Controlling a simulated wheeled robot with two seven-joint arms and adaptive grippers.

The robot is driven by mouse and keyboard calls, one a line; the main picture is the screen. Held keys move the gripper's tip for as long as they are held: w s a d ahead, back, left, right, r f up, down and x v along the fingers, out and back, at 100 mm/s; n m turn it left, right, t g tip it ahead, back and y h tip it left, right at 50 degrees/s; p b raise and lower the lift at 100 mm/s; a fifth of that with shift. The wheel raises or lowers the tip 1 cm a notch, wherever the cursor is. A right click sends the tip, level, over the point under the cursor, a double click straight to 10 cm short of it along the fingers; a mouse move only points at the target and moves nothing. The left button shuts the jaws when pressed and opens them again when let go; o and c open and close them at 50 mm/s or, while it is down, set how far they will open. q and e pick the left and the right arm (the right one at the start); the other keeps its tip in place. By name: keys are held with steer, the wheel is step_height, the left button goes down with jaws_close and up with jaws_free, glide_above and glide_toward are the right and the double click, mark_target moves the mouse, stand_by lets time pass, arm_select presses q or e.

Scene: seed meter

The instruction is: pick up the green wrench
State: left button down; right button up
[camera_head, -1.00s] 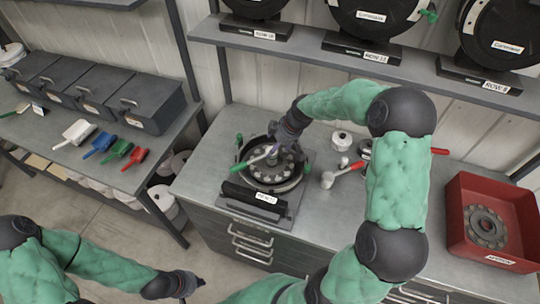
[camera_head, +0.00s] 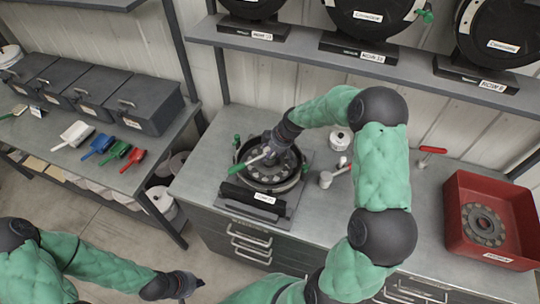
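The green wrench (camera_head: 240,168) seems to be the tool with a green handle and pale shaft at the left of the round seed meter (camera_head: 262,188) on the grey workbench. My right gripper (camera_head: 276,153) reaches down over the seed meter, close to the shaft's upper end. Its fingers are dark against the dark meter, so I cannot tell whether they are open or touch the tool. My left gripper (camera_head: 193,284) hangs low over the floor in front of the bench, far from the wrench. Its finger opening is not clear.
Green knobs (camera_head: 237,140) stand at the meter's rim. A white canister (camera_head: 340,139), a red-handled tool (camera_head: 432,150) and a red bin (camera_head: 456,235) are farther right. A shelf (camera_head: 410,66) overhangs the bench.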

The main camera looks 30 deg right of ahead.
mark_target(267, 149)
jaws_close()
steer(key=shift+r, duration=0.1)
steer(key=shift+w+r, duration=0.1)
steer(key=shift+r, duration=0.15)
step_height(267, 149, up, 2)
steer(key=shift+r, duration=0.15)
steer(key=s+a+r, duration=0.5)
steer(key=s+r, duration=0.5)
steer(key=s, duration=0.3)
steer(key=shift+a, duration=0.15)
